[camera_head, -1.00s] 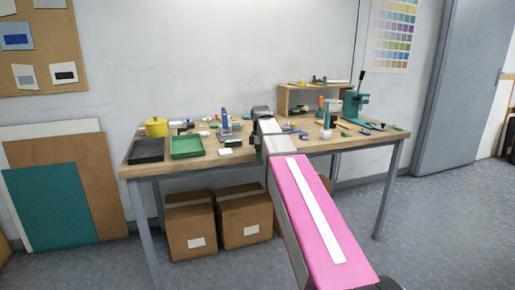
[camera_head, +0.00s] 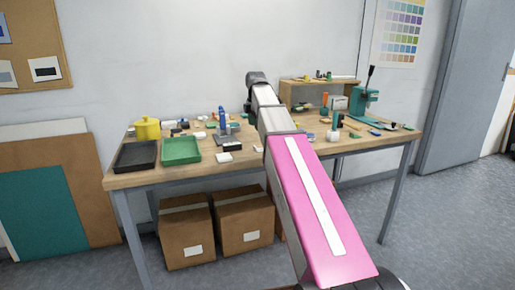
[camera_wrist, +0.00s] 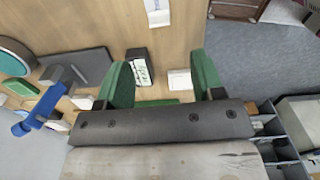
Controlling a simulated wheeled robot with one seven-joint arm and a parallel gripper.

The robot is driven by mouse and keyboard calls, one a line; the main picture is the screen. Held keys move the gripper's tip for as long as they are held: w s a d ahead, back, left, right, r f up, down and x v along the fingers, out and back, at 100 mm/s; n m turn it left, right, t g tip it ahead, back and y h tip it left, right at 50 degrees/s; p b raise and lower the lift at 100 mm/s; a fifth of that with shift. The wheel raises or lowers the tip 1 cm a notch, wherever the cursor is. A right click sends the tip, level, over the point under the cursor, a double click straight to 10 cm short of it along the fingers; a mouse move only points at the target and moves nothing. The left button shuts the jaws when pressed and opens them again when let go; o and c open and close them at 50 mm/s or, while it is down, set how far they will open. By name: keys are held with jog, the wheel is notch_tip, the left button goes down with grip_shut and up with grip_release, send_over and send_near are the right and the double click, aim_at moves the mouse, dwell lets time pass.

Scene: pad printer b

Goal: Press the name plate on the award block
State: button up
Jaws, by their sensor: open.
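In the wrist view my gripper (camera_wrist: 161,68) is open, its two green fingers apart with nothing held between them. A dark block with a pale, marked face (camera_wrist: 139,68) lies on the table near the left finger; it may be the award block. A small white block (camera_wrist: 179,80) lies beside it, between the fingers in the picture. In the head view the dark block (camera_head: 232,147) and the white block (camera_head: 224,157) sit near the table's front edge, left of my arm. I cannot tell which piece is the name plate. My fingers are mostly hidden in the head view.
A blue-handled tool on a grey base (camera_head: 222,128) stands behind the blocks. Green (camera_head: 181,150) and black (camera_head: 136,156) trays lie to the left, with a yellow pot (camera_head: 147,128) behind. A teal press (camera_head: 365,102) and wooden shelf (camera_head: 300,94) stand at the right.

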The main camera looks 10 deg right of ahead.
aim_at(261, 148)
notch_tip(261, 148, down, 11)
jog(key=shift+a+r, duration=0.1)
jog(key=shift+r, duration=0.05)
jog(key=c, duration=1)
jog(key=shift+r, duration=0.1)
